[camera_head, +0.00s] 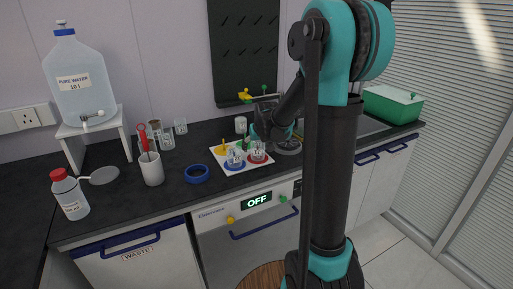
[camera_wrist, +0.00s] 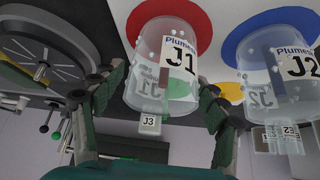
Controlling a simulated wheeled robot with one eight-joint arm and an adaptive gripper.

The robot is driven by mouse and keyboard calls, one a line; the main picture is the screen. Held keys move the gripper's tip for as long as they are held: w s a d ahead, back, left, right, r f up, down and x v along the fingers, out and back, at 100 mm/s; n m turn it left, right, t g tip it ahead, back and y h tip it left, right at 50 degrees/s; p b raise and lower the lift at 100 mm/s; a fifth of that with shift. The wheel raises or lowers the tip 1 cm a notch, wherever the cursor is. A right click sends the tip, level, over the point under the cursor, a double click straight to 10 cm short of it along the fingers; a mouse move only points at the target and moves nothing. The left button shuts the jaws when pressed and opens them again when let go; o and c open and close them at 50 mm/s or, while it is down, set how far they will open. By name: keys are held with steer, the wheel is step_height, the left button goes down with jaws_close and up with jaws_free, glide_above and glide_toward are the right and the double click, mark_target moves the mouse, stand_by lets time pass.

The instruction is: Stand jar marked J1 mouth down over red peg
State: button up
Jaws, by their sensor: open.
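Jar J1 (camera_wrist: 178,62), clear with a white label, stands on the red disc (camera_wrist: 194,12) in the wrist view. That view shows the counter at the top. J1's label reads upright there, so the jar looks mouth down. A reddish-grey shape shows faintly inside; I cannot tell clearly that it is the peg. J1 also shows on the red disc in the head view (camera_head: 257,149). My gripper (camera_wrist: 163,85) is open, one finger on each side of J1's far end. I cannot tell whether they touch it.
Jar J2 (camera_wrist: 296,65) stands on the blue disc (camera_wrist: 250,28) close beside J1. Jar J3 (camera_wrist: 149,122) is behind. The white board (camera_head: 218,171) also holds yellow and green parts. A blue ring (camera_head: 197,174) and several beakers lie left. A round grey device (camera_wrist: 45,45) is beside my gripper.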

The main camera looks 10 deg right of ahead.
steer(key=shift+r, duration=0.1)
steer(key=v, duration=1.1)
steer(key=shift+s+r, duration=0.2)
steer(key=shift+r, duration=0.15)
steer(key=shift+d, duration=0.1)
steer(key=s+d+f+g, duration=0.1)
steer(key=s+f, duration=0.8)
steer(key=s, duration=0.4)
steer(key=s+d+f+m+g, duration=0.1)
steer(key=s+d+f, duration=0.1)
steer(key=s+f, duration=0.6)
steer(key=s, duration=0.5)
steer(key=shift+d+f+h, duration=0.3)
steer(key=shift+f, duration=0.05)
